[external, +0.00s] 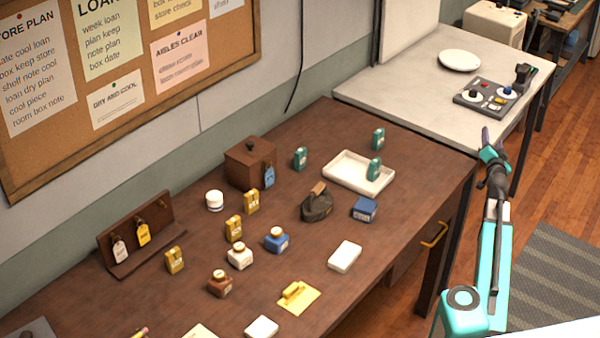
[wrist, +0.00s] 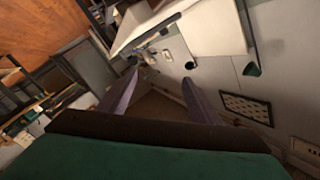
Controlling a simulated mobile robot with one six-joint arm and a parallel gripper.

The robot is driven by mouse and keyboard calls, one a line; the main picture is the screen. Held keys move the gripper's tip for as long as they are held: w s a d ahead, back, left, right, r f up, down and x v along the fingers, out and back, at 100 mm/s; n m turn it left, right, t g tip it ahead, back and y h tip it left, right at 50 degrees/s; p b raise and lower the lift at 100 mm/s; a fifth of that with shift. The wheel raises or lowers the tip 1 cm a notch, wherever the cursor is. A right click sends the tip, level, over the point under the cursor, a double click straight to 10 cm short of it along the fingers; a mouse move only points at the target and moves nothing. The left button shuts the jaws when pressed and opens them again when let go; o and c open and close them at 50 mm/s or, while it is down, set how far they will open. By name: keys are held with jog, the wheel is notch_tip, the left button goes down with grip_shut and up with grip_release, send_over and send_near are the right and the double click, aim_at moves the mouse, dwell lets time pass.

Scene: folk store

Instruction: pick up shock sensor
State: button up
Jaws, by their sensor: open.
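I cannot tell for sure which item is the shock sensor. Small teal units stand on the brown table, one (external: 300,158) left of the white tray, one (external: 378,139) behind it and one (external: 374,169) in it. Similar yellow units (external: 251,201) stand further left, and a blue one (external: 269,176) is at the wooden box. My gripper (external: 486,137) is raised at the right, apart from all of these. In the wrist view its two fingers (wrist: 158,80) are spread with nothing between them.
The white tray (external: 345,180), a dark lidded box (external: 247,165), a dark pouch-like object (external: 316,205), a blue box (external: 364,209) and several jars crowd the brown table (external: 420,190). A pale table (external: 400,95) behind holds a plate (external: 459,61) and a control panel (external: 488,97).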

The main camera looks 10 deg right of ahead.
jog(key=w+a+r+n+g+y+p, duration=0.15)
jog(key=a+n+y+p, duration=0.4)
jog(key=a, duration=1.25)
jog(key=w+a+r+n+g+y+p, duration=0.15)
jog(key=a+n+y+p, duration=0.45)
jog(key=a, duration=1.3)
jog(key=n+g+y+p, duration=0.3)
jog(key=n+g+y, duration=0.25)
jog(key=n, duration=0.45)
send_near(303, 160)
jog(key=shift+s+d+r+g+h, duration=0.2)
jog(key=shift+s+d+r, duration=0.15)
jog(key=shift+s+r, duration=0.15)
jog(key=shift+s+d+r+g+h, duration=0.1)
jog(key=shift+s+d+r+h, duration=0.1)
jog(key=shift+s+d+r, duration=0.2)
jog(key=shift+w+a+f, duration=0.15)
jog(key=shift+w+a, duration=0.2)
jog(key=shift+a, duration=0.05)
jog(key=shift+p+x, duration=0.8)
jog(key=shift+x, duration=2.95)
